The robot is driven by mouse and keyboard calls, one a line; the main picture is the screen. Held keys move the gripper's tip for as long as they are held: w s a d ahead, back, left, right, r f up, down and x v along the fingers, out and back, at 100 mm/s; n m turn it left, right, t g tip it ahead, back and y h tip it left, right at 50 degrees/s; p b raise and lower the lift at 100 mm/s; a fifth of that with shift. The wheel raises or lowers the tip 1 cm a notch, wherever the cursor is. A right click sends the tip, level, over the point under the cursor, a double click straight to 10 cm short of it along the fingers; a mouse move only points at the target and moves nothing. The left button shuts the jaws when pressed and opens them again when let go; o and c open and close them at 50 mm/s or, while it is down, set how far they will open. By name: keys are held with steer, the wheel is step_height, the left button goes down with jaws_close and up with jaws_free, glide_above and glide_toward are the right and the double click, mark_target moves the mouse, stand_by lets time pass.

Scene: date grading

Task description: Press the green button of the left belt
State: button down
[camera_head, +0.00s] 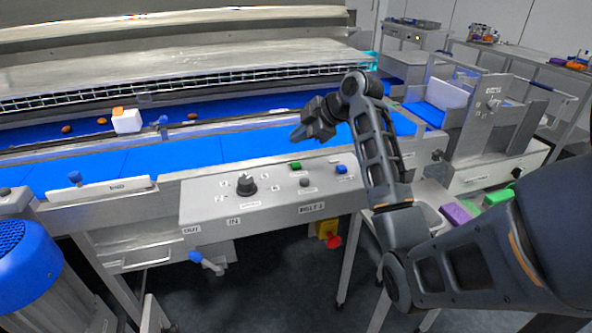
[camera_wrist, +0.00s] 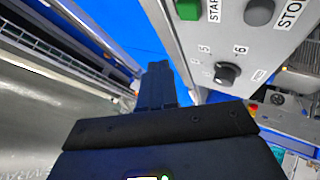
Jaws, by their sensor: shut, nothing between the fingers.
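The green button (camera_head: 295,166) sits on the sloping grey control panel (camera_head: 268,200) in front of the blue belt (camera_head: 180,150). In the wrist view the green button (camera_wrist: 188,9) is at the top edge, beside a START label. My gripper (camera_head: 298,134) is shut and empty. It is above the blue belt, behind the panel's far edge and apart from the button. In the wrist view its fingertips (camera_wrist: 157,68) show against the blue belt, below and left of the button.
A dark grey button (camera_wrist: 260,11), labelled STOP, is beside the green one. A black knob (camera_head: 246,184) and a blue button (camera_head: 341,169) share the panel. A white block (camera_head: 127,122) and several dates lie toward the back. A red emergency knob (camera_head: 334,241) hangs below the panel.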

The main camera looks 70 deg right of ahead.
mark_target(299, 165)
steer(key=shift+f+b, duration=1.35)
steer(key=shift+f, duration=1.15)
steer(key=shift+f, duration=0.1)
steer(key=shift+f+b, duration=0.3)
steer(key=shift+f+b, duration=0.3)
steer(key=shift+f, duration=0.15)
stand_by(0.6)
steer(key=shift+r, duration=0.15)
steer(key=shift+r+p, duration=0.7)
steer(key=shift+r, duration=0.05)
steer(key=shift+r+p, duration=1.8)
steer(key=shift+r, duration=0.7)
